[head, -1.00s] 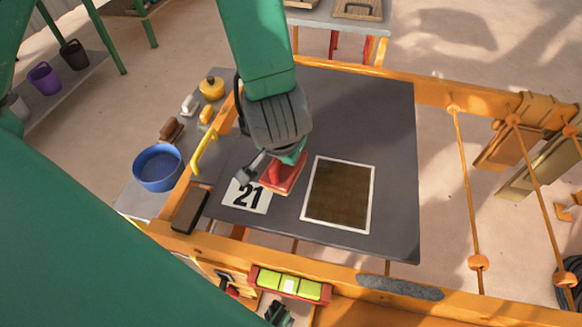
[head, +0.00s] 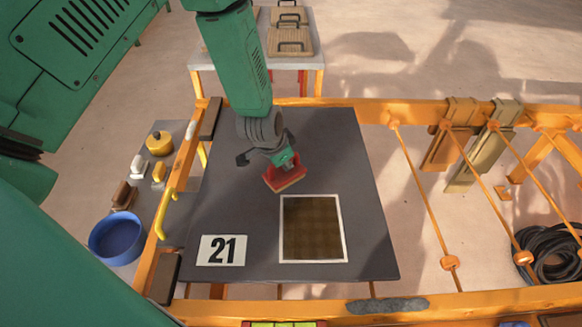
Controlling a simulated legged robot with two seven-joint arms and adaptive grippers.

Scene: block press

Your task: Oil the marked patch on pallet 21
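Pallet 21 is a dark grey board (head: 236,195) with a white label reading 21 (head: 221,250) at its near left. The marked patch (head: 311,228) is a dark brown, white-bordered rectangle to the right of the label. My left gripper (head: 282,160) is shut on a red applicator (head: 284,176) with a pale underside. It holds the applicator tilted just beyond the patch's far left corner, outside the border. I cannot tell whether the applicator touches the board. My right gripper is not in view.
An orange frame (head: 372,107) surrounds the pallet. A side shelf on the left holds a blue bowl (head: 117,238), a yellow pot (head: 159,143) and small brushes. Boards (head: 463,150) lean at the right rails, and a black coil (head: 550,255) lies on the floor.

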